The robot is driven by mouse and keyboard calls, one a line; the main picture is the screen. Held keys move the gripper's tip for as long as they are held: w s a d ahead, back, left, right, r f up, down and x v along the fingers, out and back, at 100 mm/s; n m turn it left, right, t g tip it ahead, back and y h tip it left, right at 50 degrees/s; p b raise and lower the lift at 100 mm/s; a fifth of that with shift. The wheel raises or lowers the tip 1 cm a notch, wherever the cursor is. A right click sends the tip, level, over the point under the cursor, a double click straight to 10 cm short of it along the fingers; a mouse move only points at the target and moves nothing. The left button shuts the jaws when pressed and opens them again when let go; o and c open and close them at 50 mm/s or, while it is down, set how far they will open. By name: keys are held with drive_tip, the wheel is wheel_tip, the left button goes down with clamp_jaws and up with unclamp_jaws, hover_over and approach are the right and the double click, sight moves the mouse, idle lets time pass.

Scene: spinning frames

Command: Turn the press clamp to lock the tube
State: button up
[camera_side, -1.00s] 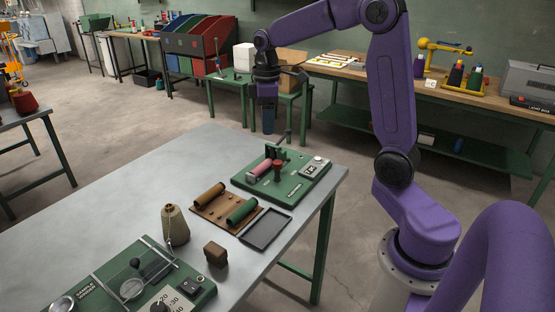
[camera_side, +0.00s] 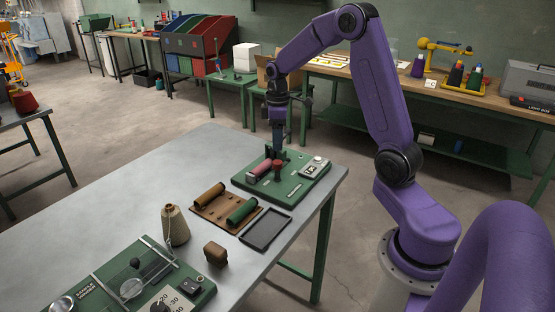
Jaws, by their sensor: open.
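A green press base (camera_side: 300,190) stands at the right end of the grey table. A pink tube (camera_side: 259,171) lies in its holder on the left part of the base. A dark clamp (camera_side: 269,152) stands upright behind the tube, with a red knob (camera_side: 277,166) in front. My gripper (camera_side: 278,148) points down just above the back of the base, close to the clamp. Its fingers are apart, and whether they touch the clamp cannot be told. The fingers partly hide the area behind the clamp.
A brown rack (camera_side: 203,210) with a brown and a green tube lies left of the base. An empty dark tray (camera_side: 265,229), a thread cone (camera_side: 175,225) and a brown block (camera_side: 215,254) are nearby. A sample winder (camera_side: 130,275) stands at the front left.

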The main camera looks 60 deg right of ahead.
sight(277, 162)
wheel_tip(277, 162, down, 8)
idle(0.4)
clamp_jaws()
